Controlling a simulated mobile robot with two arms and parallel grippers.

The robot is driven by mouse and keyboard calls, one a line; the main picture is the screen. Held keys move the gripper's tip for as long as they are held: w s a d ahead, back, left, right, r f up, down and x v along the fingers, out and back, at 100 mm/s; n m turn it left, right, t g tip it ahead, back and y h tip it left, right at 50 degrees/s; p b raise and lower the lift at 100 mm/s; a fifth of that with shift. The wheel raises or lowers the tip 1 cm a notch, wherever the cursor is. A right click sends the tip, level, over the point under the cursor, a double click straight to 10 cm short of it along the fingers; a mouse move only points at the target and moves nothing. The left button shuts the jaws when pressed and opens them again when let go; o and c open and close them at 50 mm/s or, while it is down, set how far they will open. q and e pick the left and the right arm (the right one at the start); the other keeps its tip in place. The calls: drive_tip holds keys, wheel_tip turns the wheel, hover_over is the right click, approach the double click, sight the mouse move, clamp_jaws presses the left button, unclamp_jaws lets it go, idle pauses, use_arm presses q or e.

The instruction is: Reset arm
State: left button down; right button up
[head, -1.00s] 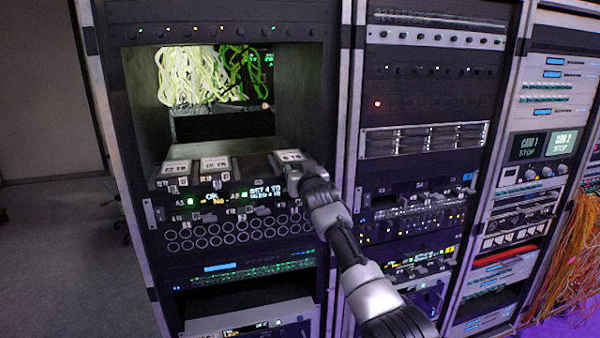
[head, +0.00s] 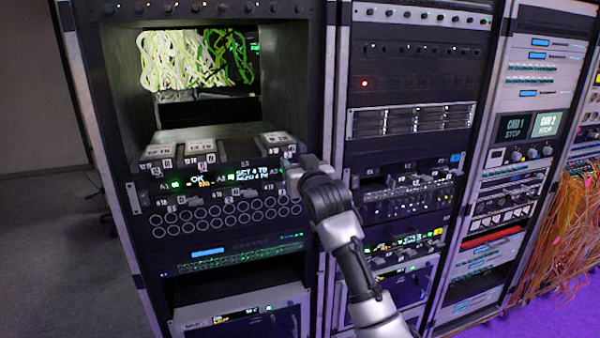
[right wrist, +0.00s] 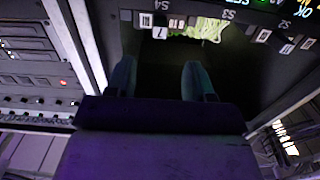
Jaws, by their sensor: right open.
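My right arm comes in from the lower right of the head view. Its gripper (head: 298,170) is in front of the right edge of the left rack's module panel, and its fingers are hard to make out there. In the right wrist view the two fingers of the gripper (right wrist: 160,82) stand apart with nothing between them. The module panel (head: 222,178) holds several labelled grey blocks, among them a right-hand block (head: 280,142) inside the open bay. My left gripper is not in view.
The left rack's open bay (head: 208,130) has green and white cables (head: 195,60) at its back. A middle rack (head: 410,120) and a right rack (head: 530,130) stand alongside. Loose orange cables (head: 565,220) hang at the far right. Grey floor (head: 60,250) is clear at left.

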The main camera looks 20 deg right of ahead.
drive_tip(key=shift+s, duration=0.35)
drive_tip(key=s+f+g, duration=0.3)
drive_tip(key=f, duration=1.6)
drive_tip(key=s+f+g, duration=0.3)
drive_tip(key=f, duration=1.6)
drive_tip(key=s+d+f+n+g, duration=0.1)
drive_tip(key=s+f+g, duration=0.1)
drive_tip(key=s+f, duration=0.7)
drive_tip(key=s+d+f+g, duration=0.1)
drive_tip(key=s+f+g, duration=0.1)
drive_tip(key=s+f, duration=0.65)
drive_tip(key=s+f+g, duration=0.2)
drive_tip(key=s+f, duration=0.5)
drive_tip(key=s, duration=0.6)
drive_tip(key=s+d+f+g, duration=0.1)
drive_tip(key=s+f, duration=0.6)
drive_tip(key=s, duration=0.7)
drive_tip(key=s+d+f+n+g, duration=0.1)
drive_tip(key=s+f+g, duration=0.3)
drive_tip(key=s, duration=0.9)
wheel_tip(320, 180, down, 3)
drive_tip(key=shift+s+r+h, duration=0.1)
drive_tip(key=shift+s+h, duration=0.05)
drive_tip(key=shift+h, duration=0.15)
